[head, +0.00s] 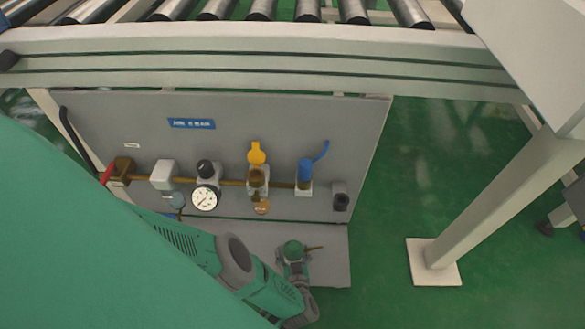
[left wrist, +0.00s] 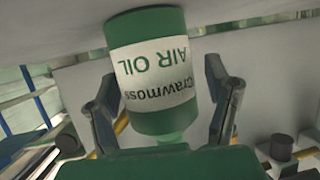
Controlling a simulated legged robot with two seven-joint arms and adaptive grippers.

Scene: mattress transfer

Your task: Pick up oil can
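The oil can (head: 293,250) is small and green and stands on the grey ledge below the panel in the head view. In the left wrist view the can (left wrist: 155,70) shows a white label reading "AIR OIL", seen upside down. My left gripper (head: 296,272) is at the can, partly covering its near side in the head view. In the left wrist view my left gripper (left wrist: 168,100) is open, with one finger on each side of the can and visible gaps between fingers and can. My right gripper is not in view.
A grey panel (head: 100,112) with a gauge (head: 205,198), a yellow valve (head: 256,153) and a blue-handled valve (head: 306,170) stands behind the can. A roller conveyor frame (head: 250,45) is above. A white support leg (head: 490,215) stands at right. Green floor (head: 385,220) lies between.

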